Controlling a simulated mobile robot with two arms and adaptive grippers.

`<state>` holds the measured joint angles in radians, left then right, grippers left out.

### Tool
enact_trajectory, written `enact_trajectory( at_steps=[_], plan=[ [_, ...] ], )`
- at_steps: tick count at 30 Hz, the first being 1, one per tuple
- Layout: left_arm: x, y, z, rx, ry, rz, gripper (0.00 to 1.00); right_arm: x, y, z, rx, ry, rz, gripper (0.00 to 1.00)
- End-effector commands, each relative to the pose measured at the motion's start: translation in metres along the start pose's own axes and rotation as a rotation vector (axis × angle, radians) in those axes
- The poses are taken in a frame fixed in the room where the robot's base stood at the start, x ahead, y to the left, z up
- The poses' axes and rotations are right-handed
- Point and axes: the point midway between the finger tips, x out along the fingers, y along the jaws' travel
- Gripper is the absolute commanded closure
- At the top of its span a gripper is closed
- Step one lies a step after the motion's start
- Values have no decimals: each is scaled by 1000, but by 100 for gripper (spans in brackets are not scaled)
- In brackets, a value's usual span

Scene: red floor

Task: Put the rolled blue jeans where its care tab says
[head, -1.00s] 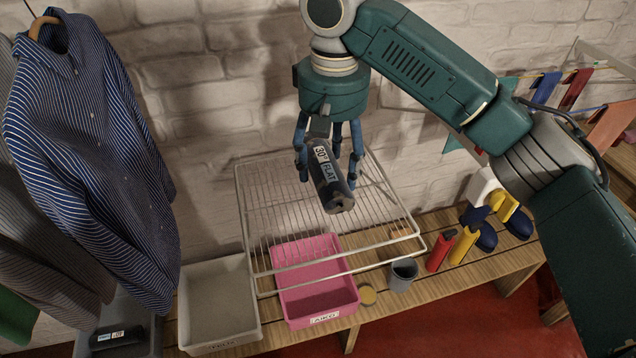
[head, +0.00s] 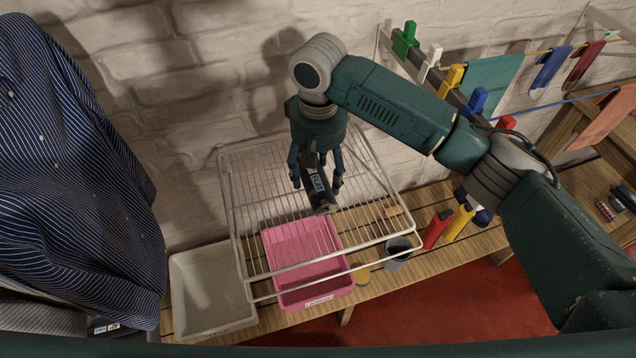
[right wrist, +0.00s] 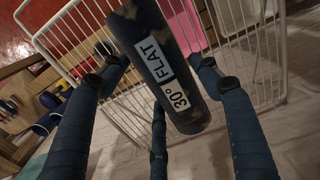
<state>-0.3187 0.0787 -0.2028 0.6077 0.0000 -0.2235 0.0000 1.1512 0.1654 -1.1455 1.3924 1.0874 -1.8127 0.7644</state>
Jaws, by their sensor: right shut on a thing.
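The rolled blue jeans (head: 323,203) are a dark blue, worn-looking roll. A white care tab (right wrist: 162,72) on them reads "30° FLAT" in the right wrist view. My right gripper (head: 317,182) is shut around the roll and holds it tilted over the white wire drying rack (head: 233,217). Whether the roll touches the wires cannot be told. In the right wrist view the jeans (right wrist: 140,35) lie between the blue fingers, with the rack's bars (right wrist: 265,60) behind. My left gripper is not in view.
A pink bin (head: 318,290) is partly under the rack, with a grey-white tray (head: 205,290) to its left. A dark cup (head: 398,250) and red and yellow bottles (head: 437,230) stand right. Striped shirts (head: 70,170) hang left. A pegged line (head: 500,60) is at right.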

Motion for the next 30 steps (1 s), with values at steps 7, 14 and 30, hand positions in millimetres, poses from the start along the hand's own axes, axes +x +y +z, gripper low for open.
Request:
enact_trajectory(
  at_steps=[7,14,30],
  plan=[
    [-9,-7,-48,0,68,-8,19,23,0,0,-1,-1,0,73],
    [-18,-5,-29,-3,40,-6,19,55,0,0,0,0,0,73],
    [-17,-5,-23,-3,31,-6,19,62,0,0,-1,1,0,19]
  ],
)
